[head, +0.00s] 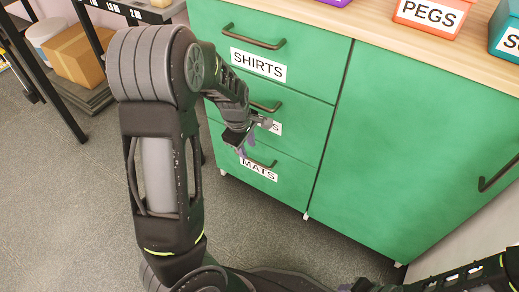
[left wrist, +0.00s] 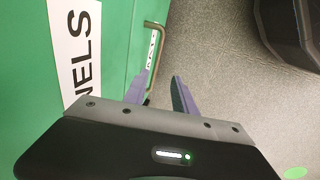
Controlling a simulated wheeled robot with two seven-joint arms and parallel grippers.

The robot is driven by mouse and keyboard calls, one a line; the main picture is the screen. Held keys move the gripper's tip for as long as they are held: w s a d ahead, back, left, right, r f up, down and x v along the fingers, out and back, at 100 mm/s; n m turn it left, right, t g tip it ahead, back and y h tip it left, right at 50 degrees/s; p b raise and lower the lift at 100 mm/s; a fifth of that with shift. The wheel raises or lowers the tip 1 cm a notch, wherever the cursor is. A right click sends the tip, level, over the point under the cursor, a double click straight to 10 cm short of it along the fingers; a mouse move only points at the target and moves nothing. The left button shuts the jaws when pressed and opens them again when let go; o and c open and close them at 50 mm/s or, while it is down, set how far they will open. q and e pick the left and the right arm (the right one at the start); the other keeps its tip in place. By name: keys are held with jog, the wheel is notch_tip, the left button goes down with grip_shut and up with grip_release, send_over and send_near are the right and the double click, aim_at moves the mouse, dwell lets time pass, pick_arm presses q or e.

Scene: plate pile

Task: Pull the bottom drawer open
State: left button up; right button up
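The green cabinet's bottom drawer (head: 288,178), labelled MATS, is closed, flush with the cabinet front. Its dark bar handle (head: 264,162) is partly hidden behind my left gripper (head: 246,150). In the left wrist view, the handle (left wrist: 156,58) stands out from the green front, and my left gripper (left wrist: 160,80) has its two purple fingers apart with nothing held. The handle appears in line with the gap between the fingertips; I cannot tell whether they are around it. My right gripper is at the bottom right of the head view (head: 368,285), cut off by the edge.
Above are a middle drawer (head: 312,122), its label partly covered by my gripper, and a SHIRTS drawer (head: 310,62), both closed. A large green door (head: 415,130) is on the right. Labelled boxes stand on the wooden top (head: 360,28). Grey floor (head: 75,200) is open in front.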

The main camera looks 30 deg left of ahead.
aim_at(252, 160)
pick_arm(q)
jog(key=shift+w, duration=0.35)
pick_arm(e)
jog(key=shift+w, duration=0.35)
jog(key=shift+f, duration=0.15)
